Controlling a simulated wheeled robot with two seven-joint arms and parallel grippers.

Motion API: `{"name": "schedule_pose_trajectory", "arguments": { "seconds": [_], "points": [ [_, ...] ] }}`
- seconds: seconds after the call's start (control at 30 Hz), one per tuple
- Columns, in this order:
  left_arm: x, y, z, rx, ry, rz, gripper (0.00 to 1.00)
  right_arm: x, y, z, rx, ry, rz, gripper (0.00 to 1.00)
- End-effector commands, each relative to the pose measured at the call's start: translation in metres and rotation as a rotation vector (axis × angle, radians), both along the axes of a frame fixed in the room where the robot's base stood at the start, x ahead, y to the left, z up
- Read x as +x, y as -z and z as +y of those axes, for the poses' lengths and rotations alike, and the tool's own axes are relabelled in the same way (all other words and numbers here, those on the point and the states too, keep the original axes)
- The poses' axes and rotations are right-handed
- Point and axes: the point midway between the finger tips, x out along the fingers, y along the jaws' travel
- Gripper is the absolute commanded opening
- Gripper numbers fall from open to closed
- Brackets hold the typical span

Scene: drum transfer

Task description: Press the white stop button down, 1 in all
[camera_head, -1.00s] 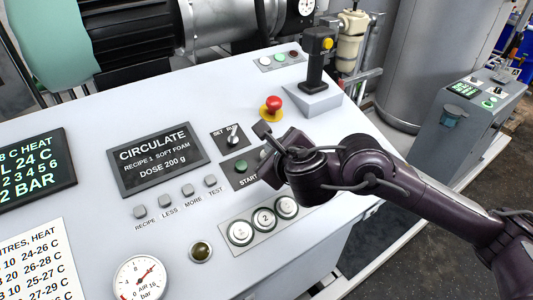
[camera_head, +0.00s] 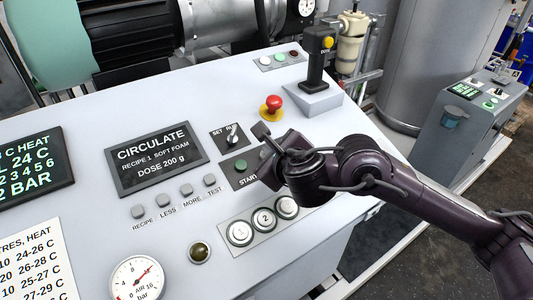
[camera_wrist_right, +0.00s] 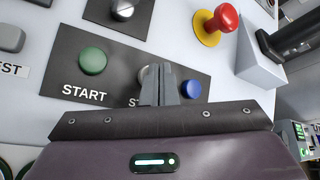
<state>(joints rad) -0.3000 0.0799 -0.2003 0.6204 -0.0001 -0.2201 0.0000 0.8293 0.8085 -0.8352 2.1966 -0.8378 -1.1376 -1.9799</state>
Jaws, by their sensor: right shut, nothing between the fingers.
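The white stop button (camera_wrist_right: 142,74) shows in the right wrist view as a pale round edge beside my right gripper's fingertips (camera_wrist_right: 162,76). The fingers cover most of it and part of its label. The fingers are shut with nothing between them. I cannot tell whether they touch the button or whether it is pressed. In the head view my right gripper (camera_head: 278,167) hangs over the right end of the START plate and hides the stop button. My left gripper is not in view.
The green START button (camera_wrist_right: 92,61) is left of the fingers, and a blue button (camera_wrist_right: 191,90) is close on their right. A red mushroom button (camera_head: 274,102), a joystick (camera_head: 316,62) and numbered white buttons (camera_head: 263,218) stand nearby on the console.

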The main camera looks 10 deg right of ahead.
Motion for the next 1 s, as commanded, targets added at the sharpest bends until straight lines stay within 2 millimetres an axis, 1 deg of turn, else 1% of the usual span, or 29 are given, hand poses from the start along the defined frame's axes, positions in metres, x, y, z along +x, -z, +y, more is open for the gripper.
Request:
{"name": "schedule_pose_trajectory", "arguments": {
  "seconds": [0.5, 0.8, 1.0],
  "points": [
    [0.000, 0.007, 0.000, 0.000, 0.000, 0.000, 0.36, 0.002, 0.006, 0.001, -0.001, -0.001, 0.001, 0.00],
    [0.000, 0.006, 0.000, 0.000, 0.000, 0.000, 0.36, 0.001, 0.005, 0.001, -0.001, -0.001, 0.001, 0.00],
    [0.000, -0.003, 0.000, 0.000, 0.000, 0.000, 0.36, 0.000, -0.004, -0.001, -0.002, 0.000, 0.000, 0.00]
  ]
}}
